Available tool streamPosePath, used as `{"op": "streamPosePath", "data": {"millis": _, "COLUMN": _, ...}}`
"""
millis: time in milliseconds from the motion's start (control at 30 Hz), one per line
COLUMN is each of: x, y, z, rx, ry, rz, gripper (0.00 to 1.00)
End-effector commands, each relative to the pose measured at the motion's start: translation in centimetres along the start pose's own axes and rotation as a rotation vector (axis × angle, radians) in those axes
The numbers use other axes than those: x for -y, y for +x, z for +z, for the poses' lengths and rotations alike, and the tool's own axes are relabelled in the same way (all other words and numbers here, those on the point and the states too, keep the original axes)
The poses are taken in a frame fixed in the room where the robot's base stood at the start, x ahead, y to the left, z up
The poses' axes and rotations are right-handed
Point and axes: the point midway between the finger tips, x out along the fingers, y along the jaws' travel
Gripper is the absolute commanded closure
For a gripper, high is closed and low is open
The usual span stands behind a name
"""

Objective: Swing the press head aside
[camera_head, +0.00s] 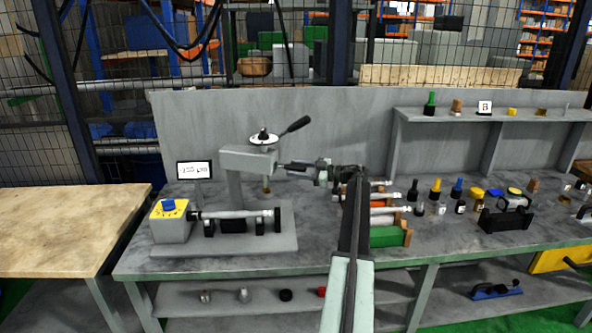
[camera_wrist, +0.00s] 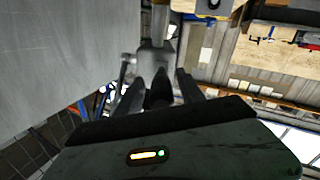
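The press head (camera_head: 248,160) is a grey block on an upright post, with a round white dial (camera_head: 264,139) and a dark lever (camera_head: 296,124) on top. It stands over the grinder's base plate (camera_head: 280,240) on the bench. My gripper (camera_head: 283,167) comes in from the right at the height of the press head, its tips close to the block's right end. Contact cannot be told. In the wrist view, the dark fingers of my gripper (camera_wrist: 160,82) point at a grey metal part (camera_wrist: 156,57) with a rod; whether they hold it is unclear.
A yellow box with a blue knob (camera_head: 169,220) and a horizontal shaft (camera_head: 238,214) sit below the press head. A small display (camera_head: 194,171) stands to the left.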

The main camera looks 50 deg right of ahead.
Motion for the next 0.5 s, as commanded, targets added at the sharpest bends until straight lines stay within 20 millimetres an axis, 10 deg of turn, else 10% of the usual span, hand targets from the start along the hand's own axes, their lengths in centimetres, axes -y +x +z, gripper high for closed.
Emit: {"op": "streamPosePath", "data": {"millis": 500, "x": 0.1, "y": -2.0, "z": 0.0, "rx": -0.001, "ry": 0.000, "rz": -0.003, "gripper": 0.54}}
